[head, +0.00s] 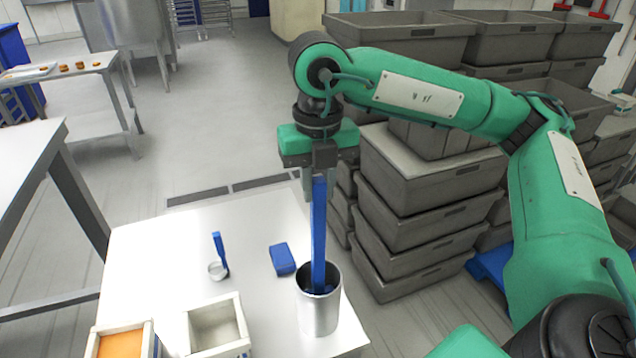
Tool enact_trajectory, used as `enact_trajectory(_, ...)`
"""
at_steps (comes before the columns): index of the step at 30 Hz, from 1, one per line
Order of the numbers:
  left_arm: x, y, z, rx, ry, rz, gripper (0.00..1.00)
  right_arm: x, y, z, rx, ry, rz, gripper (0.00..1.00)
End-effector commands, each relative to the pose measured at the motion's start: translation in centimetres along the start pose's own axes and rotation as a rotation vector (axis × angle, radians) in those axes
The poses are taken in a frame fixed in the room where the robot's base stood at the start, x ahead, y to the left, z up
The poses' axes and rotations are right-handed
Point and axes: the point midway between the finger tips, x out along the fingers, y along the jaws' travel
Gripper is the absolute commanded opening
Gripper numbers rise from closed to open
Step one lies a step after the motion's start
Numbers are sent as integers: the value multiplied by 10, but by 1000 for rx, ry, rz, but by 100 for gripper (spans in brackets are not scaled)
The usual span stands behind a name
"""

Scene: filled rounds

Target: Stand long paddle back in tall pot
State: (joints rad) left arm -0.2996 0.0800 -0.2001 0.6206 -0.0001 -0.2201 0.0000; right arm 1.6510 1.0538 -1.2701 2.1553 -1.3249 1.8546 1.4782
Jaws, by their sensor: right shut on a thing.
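A long blue paddle (319,235) hangs upright from my right gripper (318,190), which is shut on its upper end. The paddle's lower end is inside the mouth of a tall metal pot (318,314) at the right edge of the white table. Whether the paddle touches the pot's bottom is hidden by the pot wall. My left gripper is not in view.
On the white table (165,255) are a small ladle with a blue handle (220,250), a blue block (282,259), an open pale box (215,325) and a box with orange filling (120,343). Stacked grey crates (420,215) stand right behind the table.

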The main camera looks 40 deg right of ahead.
Motion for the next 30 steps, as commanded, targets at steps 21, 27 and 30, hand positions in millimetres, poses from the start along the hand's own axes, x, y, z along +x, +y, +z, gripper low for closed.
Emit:
enact_trajectory(21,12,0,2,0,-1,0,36,12,0,0,0,-1,0,0)
enact_trajectory(27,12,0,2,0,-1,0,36,12,0,0,0,-1,0,31)
enact_trajectory(30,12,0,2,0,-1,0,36,12,0,0,0,0,0,47)
